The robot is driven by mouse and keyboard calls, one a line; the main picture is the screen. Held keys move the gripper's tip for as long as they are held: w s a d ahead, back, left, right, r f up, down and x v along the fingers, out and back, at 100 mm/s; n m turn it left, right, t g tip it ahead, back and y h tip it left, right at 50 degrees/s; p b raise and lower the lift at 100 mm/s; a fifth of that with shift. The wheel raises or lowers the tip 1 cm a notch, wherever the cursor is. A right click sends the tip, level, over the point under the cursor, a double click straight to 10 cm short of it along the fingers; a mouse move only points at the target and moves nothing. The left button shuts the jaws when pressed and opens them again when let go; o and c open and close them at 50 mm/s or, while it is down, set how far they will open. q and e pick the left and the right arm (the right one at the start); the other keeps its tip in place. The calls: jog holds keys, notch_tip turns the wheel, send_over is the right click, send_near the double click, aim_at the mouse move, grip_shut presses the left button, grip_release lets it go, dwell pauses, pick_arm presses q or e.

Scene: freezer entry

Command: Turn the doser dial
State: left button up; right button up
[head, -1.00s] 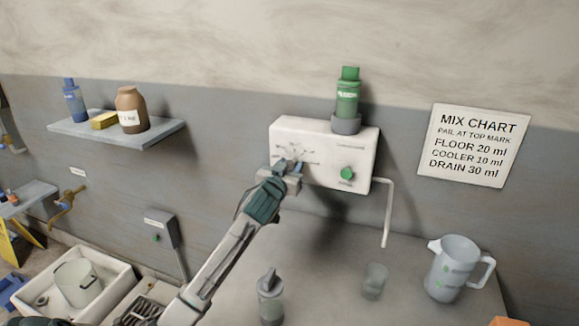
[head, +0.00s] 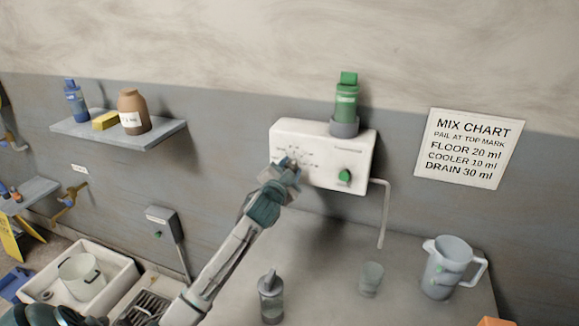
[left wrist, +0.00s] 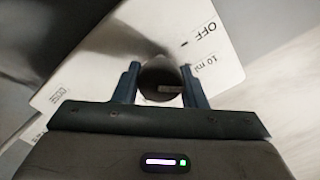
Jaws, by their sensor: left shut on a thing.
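The doser (head: 330,140) is a white box on the wall with a green bottle (head: 346,100) upside down or upright in a grey collar on top, which I cannot tell. Its front has a marked dial scale on the left and a green button (head: 344,176) on the right. My left gripper (head: 290,168) is at the dial on the doser's front and hides it in the head view. In the left wrist view the round dark dial (left wrist: 160,82) sits between the two fingers, which are shut on it. "OFF" and "10 ml" show on the panel beside it. My right gripper is not in view.
A mix chart (head: 469,148) hangs at the right. A bent outlet pipe (head: 383,215) runs down from the doser. A clear cup (head: 371,280), a jug (head: 447,268) and a grey bottle (head: 271,298) stand on the counter. A shelf (head: 160,137) holds several items.

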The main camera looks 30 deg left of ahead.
pick_arm(q)
jog(key=shift+m, duration=0.4)
jog(key=o, duration=1)
jog(key=shift+s+d+f, duration=0.15)
jog(key=shift+s+f, duration=0.05)
jog(key=shift+s, duration=0.3)
jog(key=b+v, duration=0.4)
jog(key=v, duration=0.6)
jog(key=shift+r, duration=0.2)
jog(key=shift+f, duration=0.1)
